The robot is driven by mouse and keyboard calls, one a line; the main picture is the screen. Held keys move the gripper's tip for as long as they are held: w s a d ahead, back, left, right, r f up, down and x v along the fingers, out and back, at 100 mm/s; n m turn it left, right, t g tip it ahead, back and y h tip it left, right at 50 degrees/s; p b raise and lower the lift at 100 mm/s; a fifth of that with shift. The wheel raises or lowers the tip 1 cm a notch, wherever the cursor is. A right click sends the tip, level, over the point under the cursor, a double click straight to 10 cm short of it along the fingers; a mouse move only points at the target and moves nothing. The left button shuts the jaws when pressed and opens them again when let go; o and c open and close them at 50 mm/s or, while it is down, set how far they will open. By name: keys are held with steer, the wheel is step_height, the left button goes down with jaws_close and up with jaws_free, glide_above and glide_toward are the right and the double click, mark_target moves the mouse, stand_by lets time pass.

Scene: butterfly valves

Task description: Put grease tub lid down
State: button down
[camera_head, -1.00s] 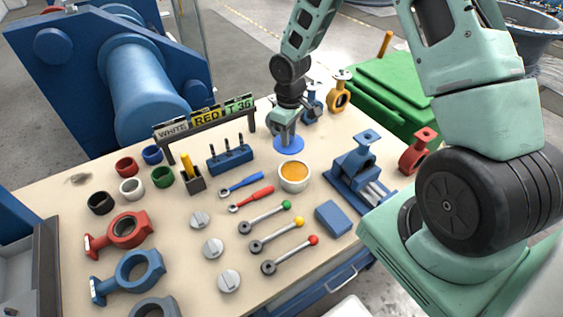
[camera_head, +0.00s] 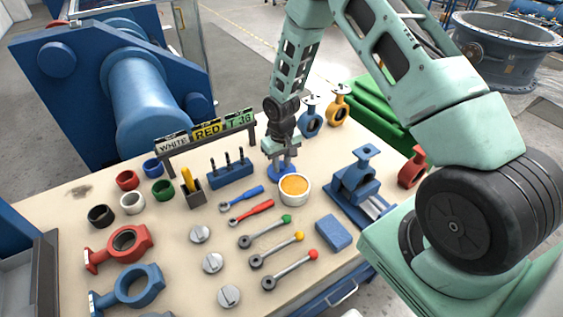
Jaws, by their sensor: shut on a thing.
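The grease tub (camera_head: 295,190) is a white round tub with orange grease showing, open on the bench. The blue lid (camera_head: 284,172) is held by my gripper (camera_head: 283,158), just behind and left of the tub in the camera_head view. The gripper points down and is shut on the lid. The lid is low, close to the bench top; I cannot tell whether it touches. The fingertips are small and partly merged with the lid.
A blue tool block (camera_head: 230,172) stands left of the lid. A blue vise (camera_head: 360,183) stands right of the tub. A blue wrench (camera_head: 242,198) and red wrench (camera_head: 247,212) lie in front. Blue and yellow valve bodies (camera_head: 339,106) stand behind.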

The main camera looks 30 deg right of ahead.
steer(key=shift+f, duration=0.2)
steer(key=shift+f, duration=0.2)
steer(key=c, duration=1.2)
jaws_free()
steer(key=shift+o, duration=0.2)
steer(key=shift+r, duration=0.15)
